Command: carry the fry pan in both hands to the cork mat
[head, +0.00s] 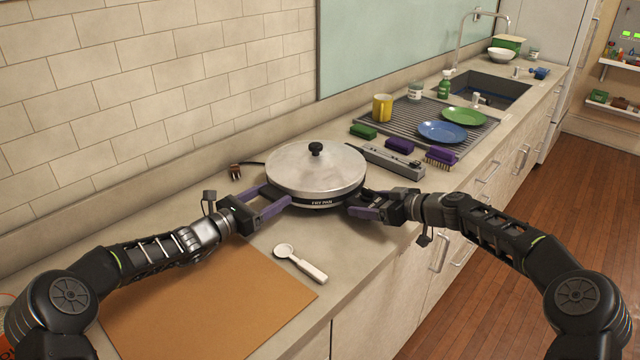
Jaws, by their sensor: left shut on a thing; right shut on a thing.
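The fry pan (316,172) is round and black-based with a pale metal lid and a black knob. The fingertips partly hide the pan's sides. The cork mat (205,305) lies flat and bare on the counter at the near left, apart from the pan.
A white spoon (301,263) lies between the mat and the pan. A grey power strip (393,160) is close behind the pan on the right. A plug (236,172) and cord lie to its left. Brushes, plates and a yellow mug (382,107) are further back, near the sink.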

